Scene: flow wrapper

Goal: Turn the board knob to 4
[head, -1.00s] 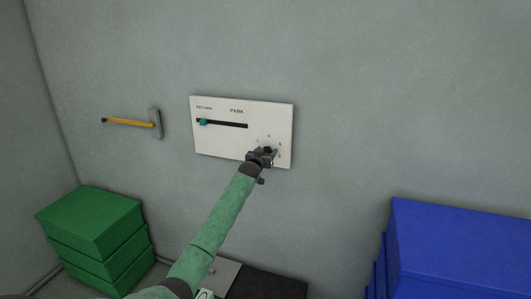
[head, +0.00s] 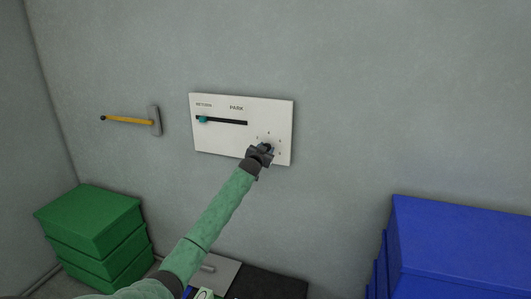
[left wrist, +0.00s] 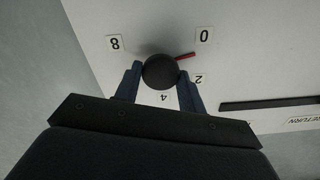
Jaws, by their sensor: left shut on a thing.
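The white board (head: 218,140) is on the grey wall, with the knob at its lower right. In the left wrist view the knob (left wrist: 160,71) is round and black, with a red pointer (left wrist: 186,56) directed between the 0 (left wrist: 204,36) and the 2 (left wrist: 198,79). The 4 (left wrist: 164,97) lies just below the knob in that view, and the 8 (left wrist: 114,43) is at upper left. My left gripper (head: 265,150) is shut on the knob, with a blue finger on either side of it. My right gripper is not in view.
A teal slider (head: 202,119) sits at the left end of its slot on the board. A yellow-handled hammer-like tool (head: 130,121) is on the wall to the left. Green boxes (head: 90,220) stand at lower left, blue boxes (head: 455,240) at lower right.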

